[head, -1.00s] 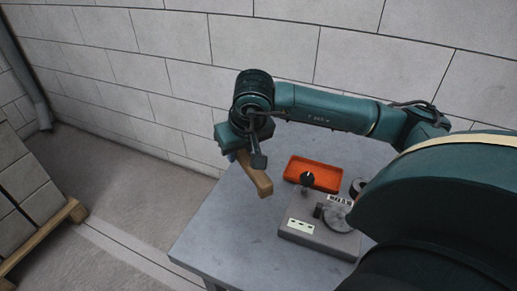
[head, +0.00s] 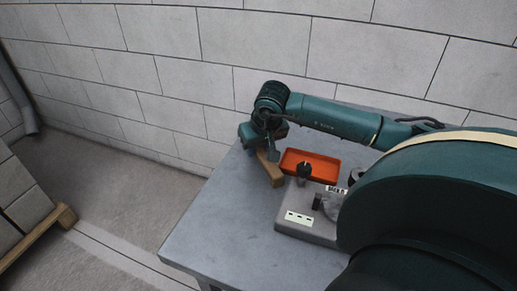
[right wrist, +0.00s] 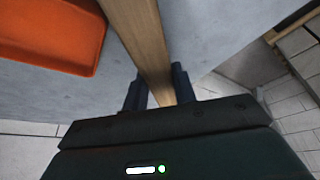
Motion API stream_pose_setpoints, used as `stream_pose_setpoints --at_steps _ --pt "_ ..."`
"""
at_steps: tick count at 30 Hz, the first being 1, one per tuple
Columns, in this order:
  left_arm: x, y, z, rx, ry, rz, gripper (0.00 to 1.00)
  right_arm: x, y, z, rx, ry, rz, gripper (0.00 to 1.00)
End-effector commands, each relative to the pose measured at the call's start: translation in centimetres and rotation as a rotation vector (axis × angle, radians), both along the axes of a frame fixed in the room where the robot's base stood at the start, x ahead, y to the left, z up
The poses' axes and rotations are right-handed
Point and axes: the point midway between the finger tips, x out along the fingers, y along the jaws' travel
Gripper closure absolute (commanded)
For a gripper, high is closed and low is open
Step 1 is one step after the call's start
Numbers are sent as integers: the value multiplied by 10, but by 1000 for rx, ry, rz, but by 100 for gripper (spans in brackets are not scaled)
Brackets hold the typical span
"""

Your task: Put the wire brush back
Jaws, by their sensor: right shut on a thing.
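The wire brush (head: 269,168) shows as a wooden bar in my right gripper (head: 262,146), just left of an orange tray (head: 290,157) on the grey table. In the right wrist view the brush's wooden body (right wrist: 143,38) runs up between the two dark fingers of the right gripper (right wrist: 160,88), which are shut on it. The orange tray (right wrist: 55,30) lies to its left there. I cannot tell whether the brush touches the table. Its bristles are not visible. My left gripper is not in view.
A grey device (head: 302,223) with a black knob and round parts stands on the table in front of the tray. The table's (head: 215,225) left part is clear. A block wall (head: 170,70) stands behind. Stacked boxes on a pallet (head: 40,238) are at far left.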

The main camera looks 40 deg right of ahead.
Motion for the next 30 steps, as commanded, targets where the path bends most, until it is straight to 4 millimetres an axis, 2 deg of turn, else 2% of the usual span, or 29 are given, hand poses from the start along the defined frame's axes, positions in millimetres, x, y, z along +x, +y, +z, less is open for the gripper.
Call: stream_pose_setpoints --at_steps 2,12,13,20,30 --pt "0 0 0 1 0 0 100 0 0 -6 1 -1 0 94" --pt "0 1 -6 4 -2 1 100 0 0 -11 -1 -3 1 94" --pt "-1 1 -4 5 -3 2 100 0 0 -9 -1 -3 1 71" --pt "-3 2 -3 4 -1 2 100 0 0 -9 0 -2 1 52" --pt "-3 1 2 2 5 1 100 0 1 -3 0 -2 1 51"
